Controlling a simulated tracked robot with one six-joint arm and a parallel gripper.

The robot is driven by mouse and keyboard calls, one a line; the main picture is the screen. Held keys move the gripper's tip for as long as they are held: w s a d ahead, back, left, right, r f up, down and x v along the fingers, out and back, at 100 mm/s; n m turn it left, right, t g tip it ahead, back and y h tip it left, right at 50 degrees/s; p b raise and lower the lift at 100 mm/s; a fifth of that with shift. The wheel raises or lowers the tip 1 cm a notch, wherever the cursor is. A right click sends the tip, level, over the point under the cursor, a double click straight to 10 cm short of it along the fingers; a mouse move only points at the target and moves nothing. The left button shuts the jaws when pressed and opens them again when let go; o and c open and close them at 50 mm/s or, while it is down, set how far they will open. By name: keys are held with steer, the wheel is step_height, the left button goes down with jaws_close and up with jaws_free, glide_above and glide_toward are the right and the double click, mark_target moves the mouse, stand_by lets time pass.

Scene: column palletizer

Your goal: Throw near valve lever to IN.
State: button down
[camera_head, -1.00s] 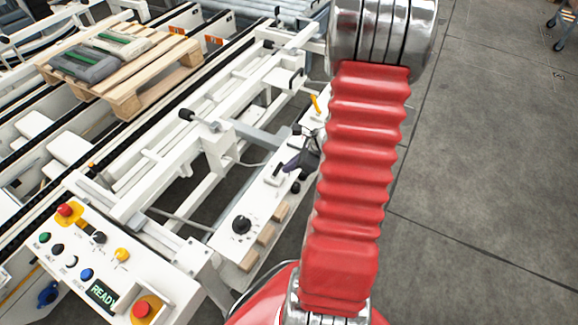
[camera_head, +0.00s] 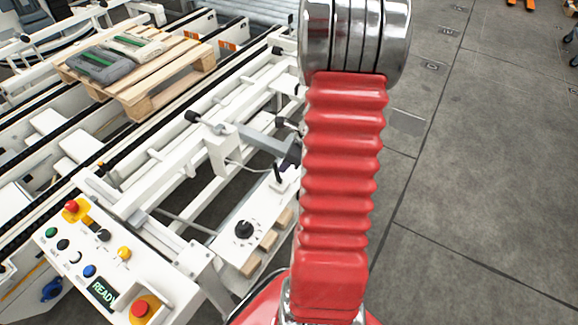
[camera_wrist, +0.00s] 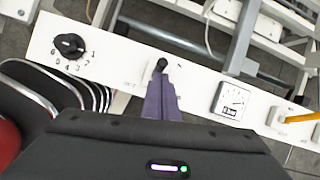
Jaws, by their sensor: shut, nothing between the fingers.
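A short black-knobbed lever (camera_wrist: 160,66) stands on the white valve panel (camera_wrist: 118,62) in the wrist view; I take it for the near valve lever. Faint labels flank it, too small to read for certain. In the head view a black lever (camera_head: 277,172) shows on the panel left of my arm. My gripper (camera_wrist: 163,78) has its purple fingers shut and empty, with the tips right at the lever's base side in the wrist view. I cannot tell whether they touch it. In the head view my gripper (camera_head: 293,153) is mostly hidden behind my red arm.
A numbered black rotary knob (camera_wrist: 69,45) is left of the lever. A gauge (camera_wrist: 230,101) and a yellow lever (camera_wrist: 299,118) are to its right. A button console (camera_head: 110,262) stands at the near left. A pallet (camera_head: 140,85) lies on the conveyor. Open floor is at right.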

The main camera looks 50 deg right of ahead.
steer(key=shift+w+a+r, duration=0.2)
steer(key=shift+w+a, duration=0.05)
steer(key=shift+w, duration=0.6)
steer(key=shift+w+a+r, duration=0.15)
steer(key=shift+w+a, duration=0.05)
steer(key=shift+w, duration=0.85)
steer(key=shift+f, duration=0.1)
steer(key=w+r+v, duration=0.1)
steer(key=w+v, duration=0.1)
steer(key=v, duration=0.9)
steer(key=shift+d, duration=0.25)
